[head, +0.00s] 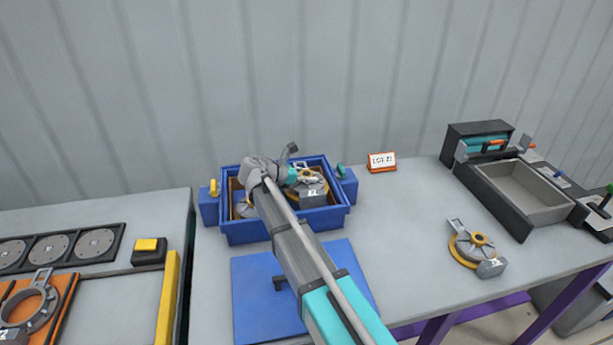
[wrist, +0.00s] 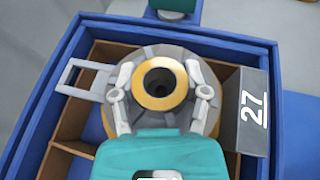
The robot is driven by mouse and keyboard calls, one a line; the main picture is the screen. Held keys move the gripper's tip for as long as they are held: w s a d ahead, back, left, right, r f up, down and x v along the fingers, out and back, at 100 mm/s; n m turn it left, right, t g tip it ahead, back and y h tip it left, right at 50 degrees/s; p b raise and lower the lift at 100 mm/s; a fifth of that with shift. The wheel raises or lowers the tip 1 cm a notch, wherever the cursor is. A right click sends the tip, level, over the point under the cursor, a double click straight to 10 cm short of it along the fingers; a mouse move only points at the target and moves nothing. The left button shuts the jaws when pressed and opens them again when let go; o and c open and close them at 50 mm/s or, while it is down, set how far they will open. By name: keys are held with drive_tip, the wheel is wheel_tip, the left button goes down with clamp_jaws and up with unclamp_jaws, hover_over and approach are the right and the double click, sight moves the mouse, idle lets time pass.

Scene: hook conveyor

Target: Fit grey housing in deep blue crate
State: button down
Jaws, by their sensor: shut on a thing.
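The deep blue crate (head: 278,229) stands open on the table, with brown dividers (wrist: 78,126) inside. A grey housing (head: 312,196) with a yellow ring and a block marked 27 is at the crate's right half. In the wrist view this housing (wrist: 147,52) lies within the crate's outline, its loop handle to the left and its block by the right wall. My gripper (wrist: 160,88) is shut on it, one finger on each side of the yellow centre. I cannot tell whether it touches the crate floor.
A blue panel (head: 258,290) with a dark handle lies in front of the crate. Another housing (head: 474,249) lies on the table to the right, near a grey open drawer (head: 522,190). A lot sign (head: 382,162) stands behind. The left table holds several discs (head: 48,248).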

sight(308, 173)
drive_tip(key=shift+f+b, duration=2.55)
drive_tip(key=shift+f, duration=0.05)
idle(1.2)
drive_tip(key=shift+r+p, duration=4.4)
drive_tip(key=shift+r, duration=0.05)
